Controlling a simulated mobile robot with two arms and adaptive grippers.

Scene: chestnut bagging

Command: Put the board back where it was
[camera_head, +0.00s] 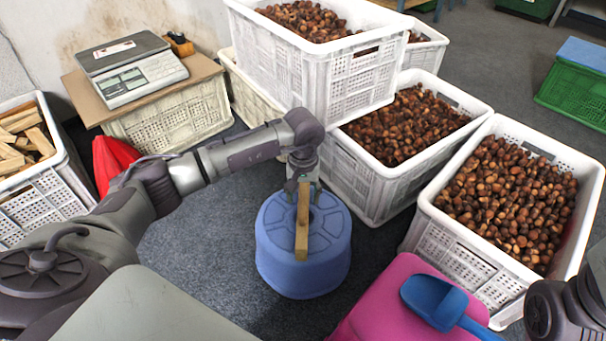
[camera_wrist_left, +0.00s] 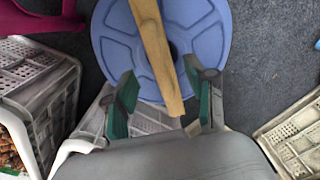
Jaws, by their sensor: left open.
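The board (camera_head: 302,225) is a narrow strip of light wood lying across the top of a round blue stool (camera_head: 277,270). In the left wrist view the board (camera_wrist_left: 153,45) crosses the blue stool top (camera_wrist_left: 205,35), and its near end reaches between the finger pads. My left gripper (camera_head: 303,188) is over the far end of the board. It is open, with one green-padded finger on each side of the board (camera_wrist_left: 165,95), and a gap shows on both sides. Only part of my right arm shows at the lower right; its gripper is out of view.
A white crate (camera_head: 60,180) of wooden pieces stands at the left. A scale (camera_head: 135,75) sits on a board-topped crate. Several white crates of chestnuts, one (camera_head: 450,270) at the right, surround the stool. A blue scoop (camera_head: 435,300) lies on a pink surface (camera_head: 375,300).

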